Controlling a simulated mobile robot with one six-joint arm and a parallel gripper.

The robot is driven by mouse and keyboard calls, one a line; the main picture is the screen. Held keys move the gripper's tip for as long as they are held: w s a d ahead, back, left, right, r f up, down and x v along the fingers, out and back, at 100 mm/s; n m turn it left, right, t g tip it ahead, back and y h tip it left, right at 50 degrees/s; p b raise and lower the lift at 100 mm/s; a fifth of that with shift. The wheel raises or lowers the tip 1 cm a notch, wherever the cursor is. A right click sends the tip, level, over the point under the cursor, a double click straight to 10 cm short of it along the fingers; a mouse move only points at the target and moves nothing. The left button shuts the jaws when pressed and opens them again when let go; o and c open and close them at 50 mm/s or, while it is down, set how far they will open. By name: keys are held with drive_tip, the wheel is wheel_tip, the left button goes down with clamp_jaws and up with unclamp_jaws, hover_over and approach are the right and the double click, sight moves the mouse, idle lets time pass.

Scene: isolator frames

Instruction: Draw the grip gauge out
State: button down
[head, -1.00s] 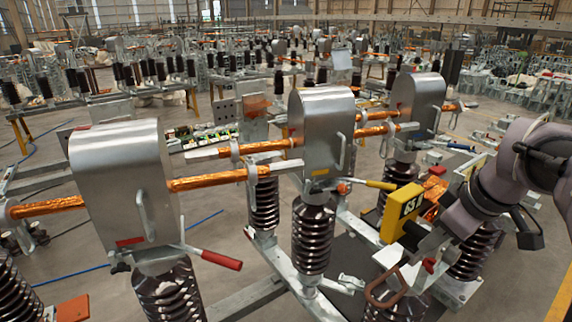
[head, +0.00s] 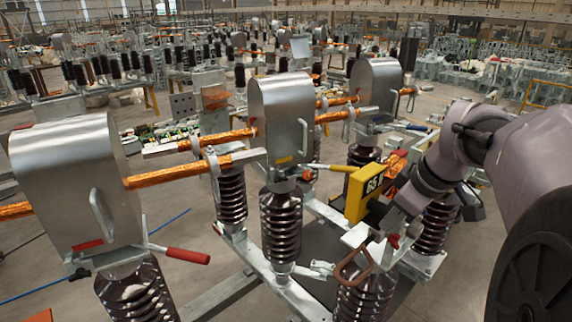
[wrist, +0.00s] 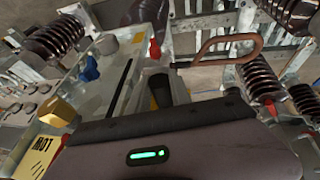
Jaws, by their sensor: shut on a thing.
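The grip gauge looks to be the yellow block (head: 362,193) with a dark "65" marking in the head view. It stands upright beside the right-hand insulator. My gripper (head: 380,212) comes to it from the right, its dark jaws shut at the block's lower right side. The exact contact is hidden. In the wrist view my gripper's dark body with a green light fills the bottom, and a small yellow patch (wrist: 153,101) shows beside its jaws. I cannot tell whether that patch is the gauge.
A brown loop handle (head: 354,266) and a red knob (head: 393,241) sit close below my gripper. A steel housing (head: 281,115) and a ribbed insulator (head: 281,228) stand to the left.

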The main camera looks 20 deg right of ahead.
drive_tip(key=shift+s+a+b, duration=0.5)
drive_tip(key=shift+s+a, duration=0.3)
drive_tip(key=shift+a, duration=1.15)
drive_tip(key=shift+s+a+b, duration=0.5)
drive_tip(key=shift+s+a, duration=0.3)
drive_tip(key=shift+a, duration=1.1)
drive_tip(key=shift+s+a+b, duration=0.5)
drive_tip(key=shift+s+a, duration=0.3)
drive_tip(key=shift+a, duration=1.15)
